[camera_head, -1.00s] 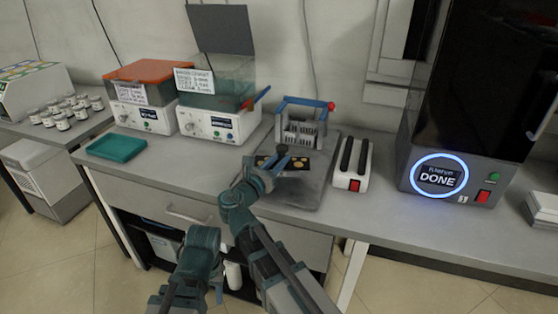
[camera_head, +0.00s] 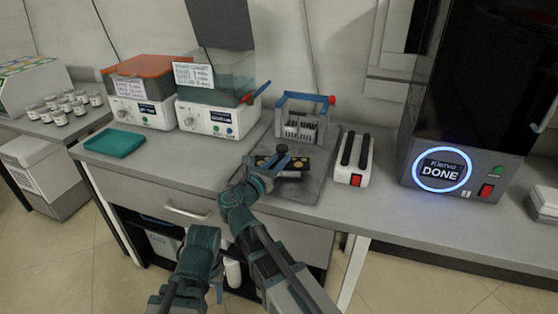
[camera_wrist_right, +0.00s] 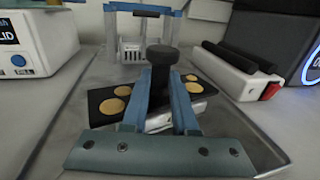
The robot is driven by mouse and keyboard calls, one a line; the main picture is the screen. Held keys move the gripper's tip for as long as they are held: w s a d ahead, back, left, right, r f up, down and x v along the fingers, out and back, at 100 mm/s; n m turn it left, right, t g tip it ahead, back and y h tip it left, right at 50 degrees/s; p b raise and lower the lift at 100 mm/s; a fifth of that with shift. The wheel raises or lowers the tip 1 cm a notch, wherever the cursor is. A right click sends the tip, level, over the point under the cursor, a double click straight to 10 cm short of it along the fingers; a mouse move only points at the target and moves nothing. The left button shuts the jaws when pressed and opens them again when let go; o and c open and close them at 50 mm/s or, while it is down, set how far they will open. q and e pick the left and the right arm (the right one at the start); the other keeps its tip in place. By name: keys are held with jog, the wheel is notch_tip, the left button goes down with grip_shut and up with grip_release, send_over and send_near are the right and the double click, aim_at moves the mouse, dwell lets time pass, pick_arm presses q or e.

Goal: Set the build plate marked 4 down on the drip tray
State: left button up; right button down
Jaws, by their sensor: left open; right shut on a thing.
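My right gripper (camera_head: 272,166) is shut on the build plate (camera_head: 296,164), a dark plate with yellow discs and a black knob on top. In the right wrist view the fingers grip below the knob, and the plate (camera_wrist_right: 107,104) spreads out on both sides. No number is legible on it. The plate is over the grey drip tray (camera_head: 318,186), in front of the blue-framed rack; I cannot tell whether it touches. The tray also shows in the right wrist view (camera_wrist_right: 262,150). My left gripper (camera_head: 218,291) hangs low before the bench, open and apart from everything.
The blue-framed rack (camera_head: 304,98) stands at the tray's back. A white device with two black bars (camera_head: 353,160) is close on the right. A printer marked DONE (camera_head: 440,170) stands further right. Two wash machines (camera_head: 215,118) and a teal tray (camera_head: 115,143) are left.

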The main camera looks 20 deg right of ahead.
jog(key=shift+f, duration=0.3)
jog(key=c, duration=0.6)
grip_release()
